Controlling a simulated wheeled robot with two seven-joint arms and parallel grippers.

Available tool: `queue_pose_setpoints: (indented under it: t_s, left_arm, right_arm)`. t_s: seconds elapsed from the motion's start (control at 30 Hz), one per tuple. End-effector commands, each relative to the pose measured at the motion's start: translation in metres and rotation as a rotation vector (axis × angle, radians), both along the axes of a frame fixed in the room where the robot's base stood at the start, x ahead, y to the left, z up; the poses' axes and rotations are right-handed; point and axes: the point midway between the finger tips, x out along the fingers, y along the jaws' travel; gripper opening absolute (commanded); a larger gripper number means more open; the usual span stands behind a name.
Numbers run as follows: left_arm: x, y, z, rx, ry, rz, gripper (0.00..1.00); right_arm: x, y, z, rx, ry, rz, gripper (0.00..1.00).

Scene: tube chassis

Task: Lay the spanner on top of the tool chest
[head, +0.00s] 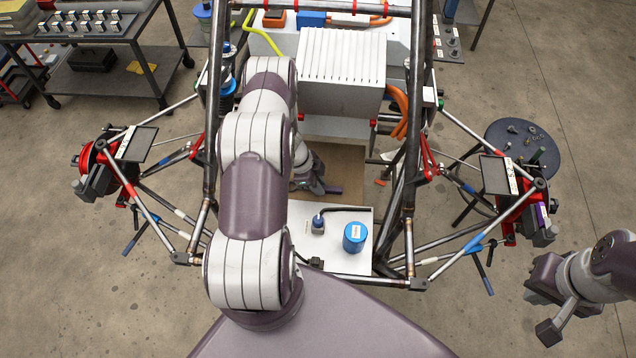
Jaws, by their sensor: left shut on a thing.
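My left arm reaches up the middle of the head view into the tube chassis. Its gripper (314,187) is low over the brown floor panel, behind the white panel, and partly hidden by the arm. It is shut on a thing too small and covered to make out. I cannot pick out the spanner for certain. No thing shows plainly as the tool chest. My right gripper (566,318) is at the lower right over bare floor, well clear of the chassis, and I cannot tell whether it is open.
Dark chassis tubes (412,130) rise on both sides of my left arm. A white finned box (342,75) stands just beyond the gripper. A blue cylinder (355,238) sits on the white panel (340,262). A round dark table (545,150) stands right, a dark workbench (120,30) upper left.

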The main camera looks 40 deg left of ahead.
Motion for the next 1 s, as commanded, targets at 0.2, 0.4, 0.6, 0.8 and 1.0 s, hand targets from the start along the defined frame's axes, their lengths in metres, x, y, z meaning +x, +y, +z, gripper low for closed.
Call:
queue_pose_setpoints:
  t_s: [0.2, 0.4, 0.6, 0.8, 1.0]
  left_arm:
    - [0.000, 0.000, -0.001, 0.000, 0.000, 0.000, 0.46]
    - [0.000, 0.000, -0.001, 0.000, 0.001, 0.000, 0.46]
    - [-0.002, 0.006, 0.016, 0.001, -0.002, 0.003, 0.46]
    - [-0.011, 0.023, 0.063, 0.002, -0.003, 0.002, 0.46]
    - [-0.020, 0.037, 0.102, 0.001, -0.002, 0.001, 0.46]
  right_arm:
    - [0.000, 0.000, -0.001, 0.000, 0.000, 0.000, 0.00]
    - [0.000, 0.000, -0.001, 0.000, 0.000, 0.000, 0.00]
    - [0.000, 0.000, 0.000, 0.000, 0.000, 0.000, 0.00]
    - [0.000, 0.000, -0.004, 0.000, 0.000, 0.000, 0.00]
    - [0.000, 0.000, -0.004, 0.000, 0.000, 0.000, 0.00]
